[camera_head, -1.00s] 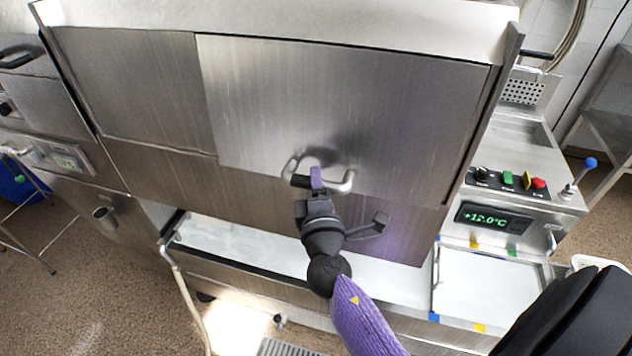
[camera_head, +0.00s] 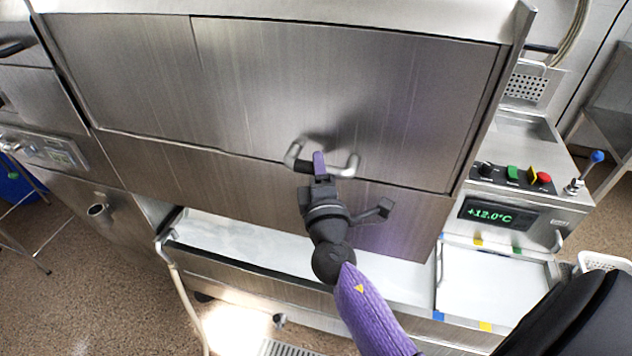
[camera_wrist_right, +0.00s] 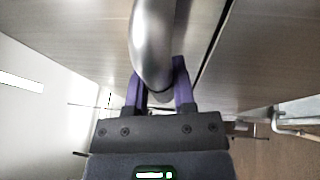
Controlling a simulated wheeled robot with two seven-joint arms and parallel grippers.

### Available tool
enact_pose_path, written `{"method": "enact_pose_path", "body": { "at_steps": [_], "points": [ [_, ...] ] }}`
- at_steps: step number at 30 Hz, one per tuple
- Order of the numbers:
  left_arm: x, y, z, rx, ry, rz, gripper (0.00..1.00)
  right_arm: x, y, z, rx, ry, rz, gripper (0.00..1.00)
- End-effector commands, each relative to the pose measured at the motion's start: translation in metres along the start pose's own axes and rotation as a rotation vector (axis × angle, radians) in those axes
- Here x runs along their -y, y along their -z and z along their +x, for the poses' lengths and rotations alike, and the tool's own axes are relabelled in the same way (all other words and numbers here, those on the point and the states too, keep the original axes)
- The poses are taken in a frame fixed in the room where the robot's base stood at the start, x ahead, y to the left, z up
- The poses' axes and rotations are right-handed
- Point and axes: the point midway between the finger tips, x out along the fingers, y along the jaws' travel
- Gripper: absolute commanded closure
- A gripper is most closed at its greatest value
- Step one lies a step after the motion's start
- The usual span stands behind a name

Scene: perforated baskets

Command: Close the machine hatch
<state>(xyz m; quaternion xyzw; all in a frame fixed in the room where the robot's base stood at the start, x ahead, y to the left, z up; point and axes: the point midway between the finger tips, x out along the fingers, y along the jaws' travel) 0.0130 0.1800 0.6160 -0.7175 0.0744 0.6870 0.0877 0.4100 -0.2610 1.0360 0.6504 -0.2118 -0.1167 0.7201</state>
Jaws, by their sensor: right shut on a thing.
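The machine hatch (camera_head: 345,85) is a wide brushed-steel panel on the front of the machine. It sits low, its bottom edge close to the lower steel panel (camera_head: 240,185). A curved metal handle (camera_head: 346,167) is at its lower middle. My right gripper (camera_head: 319,163) is at the handle, its purple fingers shut around the bar. In the right wrist view the handle (camera_wrist_right: 152,45) passes between the purple fingers (camera_wrist_right: 160,88). A dark gap shows beside the panel edge there. My left gripper is not in view.
A control panel with buttons and a green +12.0°C display (camera_head: 491,214) is at right. A white tray surface (camera_head: 490,285) lies below it, with a white perforated basket (camera_head: 603,262) at the right edge. A white shelf (camera_head: 235,238) runs beneath the hatch.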

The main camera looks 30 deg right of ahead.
Motion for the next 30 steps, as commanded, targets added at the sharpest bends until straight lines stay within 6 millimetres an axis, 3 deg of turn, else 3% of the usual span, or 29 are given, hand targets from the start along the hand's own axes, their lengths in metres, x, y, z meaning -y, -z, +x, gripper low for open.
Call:
{"method": "enact_pose_path", "body": {
  "at_steps": [1,2,11,12,16,25,30],
  "points": [
    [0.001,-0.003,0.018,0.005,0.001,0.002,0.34,0.011,-0.001,0.003,-0.001,-0.020,-0.010,1.00],
    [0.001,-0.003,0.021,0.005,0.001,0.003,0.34,0.011,-0.002,0.005,-0.001,-0.030,-0.013,1.00],
    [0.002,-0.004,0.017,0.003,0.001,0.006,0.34,0.004,-0.004,0.008,0.002,-0.040,-0.017,1.00],
    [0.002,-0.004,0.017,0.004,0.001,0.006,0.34,0.004,-0.004,0.008,0.002,-0.040,-0.017,0.60],
    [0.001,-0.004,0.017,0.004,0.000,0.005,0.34,0.004,-0.004,0.008,0.001,-0.040,-0.017,0.33],
    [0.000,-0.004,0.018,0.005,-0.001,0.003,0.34,0.004,-0.003,0.006,0.001,-0.041,-0.016,0.33],
    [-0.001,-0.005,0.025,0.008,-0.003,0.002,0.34,0.008,-0.003,-0.023,-0.001,-0.038,-0.015,0.33]
  ]
}}
